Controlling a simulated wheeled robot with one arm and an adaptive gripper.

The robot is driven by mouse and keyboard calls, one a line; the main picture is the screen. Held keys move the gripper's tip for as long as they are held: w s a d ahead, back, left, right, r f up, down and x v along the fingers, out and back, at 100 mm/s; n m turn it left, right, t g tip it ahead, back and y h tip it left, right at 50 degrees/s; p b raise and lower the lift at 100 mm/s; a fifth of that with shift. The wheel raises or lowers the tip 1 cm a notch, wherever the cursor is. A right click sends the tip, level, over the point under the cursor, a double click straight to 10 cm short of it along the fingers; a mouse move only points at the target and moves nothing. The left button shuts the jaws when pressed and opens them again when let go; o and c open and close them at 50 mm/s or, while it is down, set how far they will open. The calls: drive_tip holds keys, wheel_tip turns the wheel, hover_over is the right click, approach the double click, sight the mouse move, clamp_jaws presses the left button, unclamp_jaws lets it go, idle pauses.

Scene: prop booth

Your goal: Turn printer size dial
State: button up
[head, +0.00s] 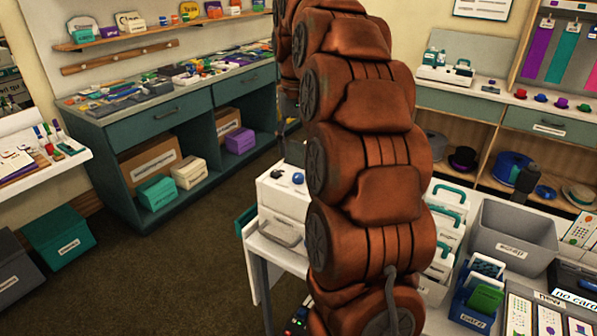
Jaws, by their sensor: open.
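A white box-like machine (283,197), which looks like the printer, stands on a white table left of my arm. On its top are a round blue knob (298,178) and a small dark-and-red part (277,174). I cannot tell for sure which is the size dial, and no markings on it are readable. A grey loop-shaped part (279,233) shows on its front. My thick brown arm rises through the middle and hides the machine's right side.
Right of my arm, white card holders, a grey bin (510,237) and a blue card box (476,302) crowd the table. A cluttered teal counter (155,112) stands at the back left. The dark carpet (170,270) between is clear.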

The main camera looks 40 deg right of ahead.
sight(298, 175)
drive_tip(key=shift+w+d+f, duration=0.1)
drive_tip(key=shift+d+f, duration=0.05)
drive_tip(key=shift+d, duration=0.1)
drive_tip(key=shift+f+p, duration=0.8)
drive_tip(key=shift+f, duration=2.95)
clamp_jaws()
drive_tip(key=shift+f+m+b, duration=0.1)
drive_tip(key=shift+m+b, duration=0.3)
drive_tip(key=m+b, duration=0.2)
drive_tip(key=shift+f+m, duration=0.1)
drive_tip(key=shift+m, duration=0.3)
drive_tip(key=m+b, duration=0.2)
drive_tip(key=m, duration=0.3)
drive_tip(key=shift+m+b, duration=0.3)
drive_tip(key=shift+m, duration=0.1)
